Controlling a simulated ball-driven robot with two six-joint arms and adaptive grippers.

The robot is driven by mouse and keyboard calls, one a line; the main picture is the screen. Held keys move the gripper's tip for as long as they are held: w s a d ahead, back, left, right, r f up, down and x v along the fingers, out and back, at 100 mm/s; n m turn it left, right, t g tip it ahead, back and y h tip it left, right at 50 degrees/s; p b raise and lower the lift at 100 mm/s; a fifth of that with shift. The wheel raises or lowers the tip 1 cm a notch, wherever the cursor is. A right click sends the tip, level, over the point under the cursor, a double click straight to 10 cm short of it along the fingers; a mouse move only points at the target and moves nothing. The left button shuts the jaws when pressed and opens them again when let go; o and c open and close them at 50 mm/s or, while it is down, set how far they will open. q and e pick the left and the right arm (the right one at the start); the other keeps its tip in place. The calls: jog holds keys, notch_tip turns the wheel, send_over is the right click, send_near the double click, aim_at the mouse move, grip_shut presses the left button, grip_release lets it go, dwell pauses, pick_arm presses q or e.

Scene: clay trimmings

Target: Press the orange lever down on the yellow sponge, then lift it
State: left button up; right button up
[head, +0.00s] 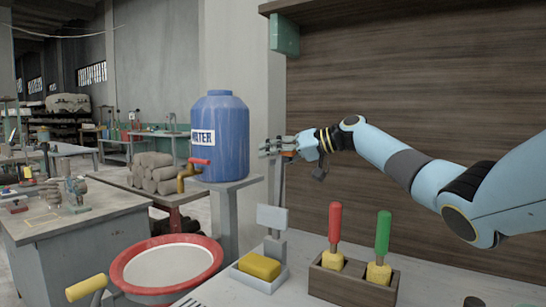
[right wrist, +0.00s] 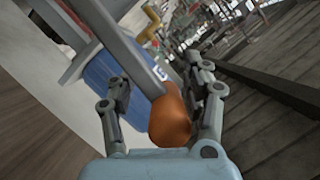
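The lever is a grey bar (head: 279,190) standing steeply upright, with an orange handle (right wrist: 170,118) at its raised end. The yellow sponge (head: 260,266) lies in a shallow grey tray at the lever's foot, and a light grey plate (head: 272,217) stands above and behind it. My right gripper (head: 272,147) is at the top of the lever. In the right wrist view its fingers (right wrist: 160,85) are apart on both sides of the orange handle, with a gap at the left finger; contact at the right finger is unclear. My left gripper is not in view.
A wooden box (head: 350,287) with a red-handled and a green-handled tool stands right of the sponge. A red-rimmed basin (head: 122,270) is at the left. A blue water barrel (head: 221,140) with a tap stands behind. A wooden wall panel (head: 380,80) is at the back right.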

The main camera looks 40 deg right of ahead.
jog(key=shift+r, duration=0.1)
jog(key=v, duration=1.2)
